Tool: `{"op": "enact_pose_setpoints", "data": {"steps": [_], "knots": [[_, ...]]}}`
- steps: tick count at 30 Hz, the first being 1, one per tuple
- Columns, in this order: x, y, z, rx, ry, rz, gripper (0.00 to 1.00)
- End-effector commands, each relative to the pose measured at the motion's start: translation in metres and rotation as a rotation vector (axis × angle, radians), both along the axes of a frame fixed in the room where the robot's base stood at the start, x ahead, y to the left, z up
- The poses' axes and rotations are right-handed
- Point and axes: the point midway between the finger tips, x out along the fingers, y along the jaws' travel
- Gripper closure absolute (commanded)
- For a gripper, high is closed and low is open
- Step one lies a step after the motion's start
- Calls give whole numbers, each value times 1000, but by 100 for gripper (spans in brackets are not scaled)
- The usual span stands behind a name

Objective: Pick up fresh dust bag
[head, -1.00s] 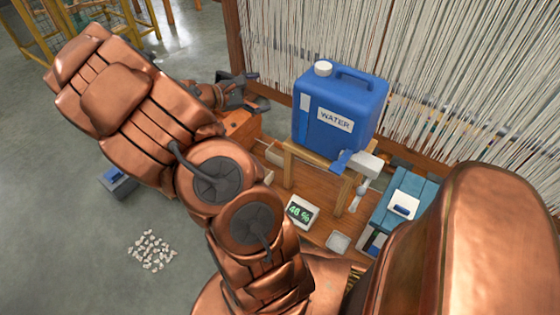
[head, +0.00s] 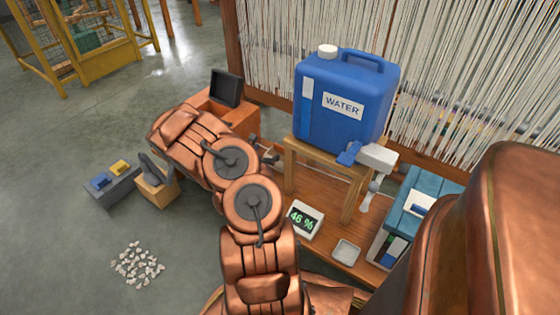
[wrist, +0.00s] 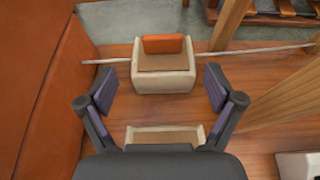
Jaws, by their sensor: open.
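A second cream piece with a tan face (wrist: 165,134) lies nearer, between the finger bases and partly hidden by the gripper body. I cannot tell which of these is the dust bag. In the head view my gripper (head: 266,154) is mostly hidden behind my arm, beside the stool.
An orange box (head: 240,118) rises close on the gripper's left; its wall (wrist: 45,70) fills that side. The wooden stool (head: 290,168) under the blue water canister (head: 345,105) stands close right. A 46 % display (head: 300,219) lies nearer. White bits (head: 138,265) lie on the grey floor.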

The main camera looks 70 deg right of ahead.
Motion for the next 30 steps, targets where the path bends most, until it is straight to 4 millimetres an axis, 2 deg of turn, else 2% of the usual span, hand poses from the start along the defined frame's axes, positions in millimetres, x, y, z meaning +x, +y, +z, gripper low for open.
{"op": "enact_pose_setpoints", "data": {"steps": [11,18,29,30], "knots": [[-9,-32,-15,-3,-4,-3,8],[-18,-60,-25,-2,-3,-5,8],[-18,-68,-25,-2,-1,-1,8],[-18,-68,-26,-2,-1,-1,12]]}}
